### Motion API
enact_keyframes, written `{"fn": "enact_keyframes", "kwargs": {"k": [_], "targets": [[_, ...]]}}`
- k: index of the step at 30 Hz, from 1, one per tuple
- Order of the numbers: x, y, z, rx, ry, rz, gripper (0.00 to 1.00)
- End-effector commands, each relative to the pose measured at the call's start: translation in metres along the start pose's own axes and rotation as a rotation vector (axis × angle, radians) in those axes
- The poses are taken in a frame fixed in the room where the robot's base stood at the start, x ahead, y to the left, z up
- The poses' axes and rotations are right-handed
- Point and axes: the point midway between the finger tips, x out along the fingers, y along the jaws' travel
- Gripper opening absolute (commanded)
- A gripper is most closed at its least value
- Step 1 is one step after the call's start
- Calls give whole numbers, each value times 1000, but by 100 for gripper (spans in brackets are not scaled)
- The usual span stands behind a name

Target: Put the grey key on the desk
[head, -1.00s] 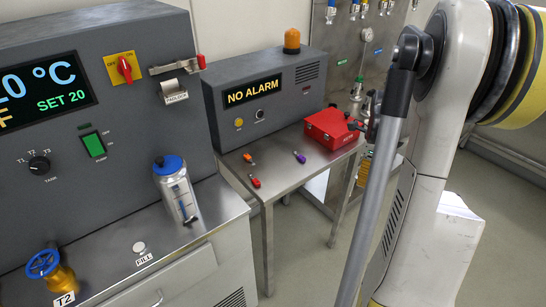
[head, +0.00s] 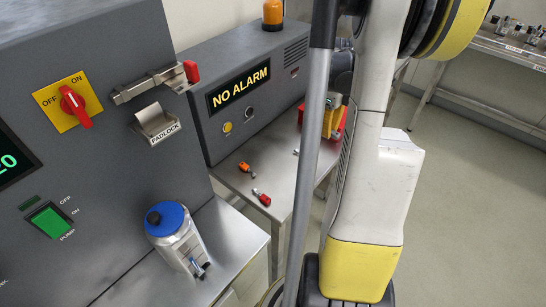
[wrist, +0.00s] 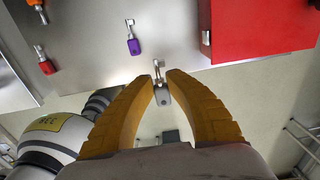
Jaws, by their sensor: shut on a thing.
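The grey key (wrist: 162,94) is held between the yellow fingertips of my gripper (wrist: 162,88) in the wrist view, its metal shaft pointing away from me. My gripper is shut on it, near the front edge of the steel desk (wrist: 90,40) in the picture. In the head view the desk (head: 240,185) stands below the NO ALARM panel. There my yellow gripper (head: 332,121) shows partly behind my arm, in front of the red box. I cannot make out the grey key in the head view.
An orange key (wrist: 34,4), a red key (wrist: 46,66) and a purple key (wrist: 133,46) lie on the desk. A red box (wrist: 260,28) stands to the right. Bare steel lies between the purple key and the box.

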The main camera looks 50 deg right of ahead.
Motion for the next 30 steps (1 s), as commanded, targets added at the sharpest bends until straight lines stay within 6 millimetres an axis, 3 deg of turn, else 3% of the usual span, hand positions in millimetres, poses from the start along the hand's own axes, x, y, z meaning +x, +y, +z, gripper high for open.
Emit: {"fn": "enact_keyframes", "kwargs": {"k": [9, 13, 20, 27, 30], "targets": [[48, 68, 32, -8, 0, 0, 0], [61, 89, 41, -5, 0, 0, 0], [72, 100, 46, -2, 0, 0, 0], [107, 100, 46, -2, 0, 0, 0], [107, 100, 46, -2, 0, 0, 0]]}}
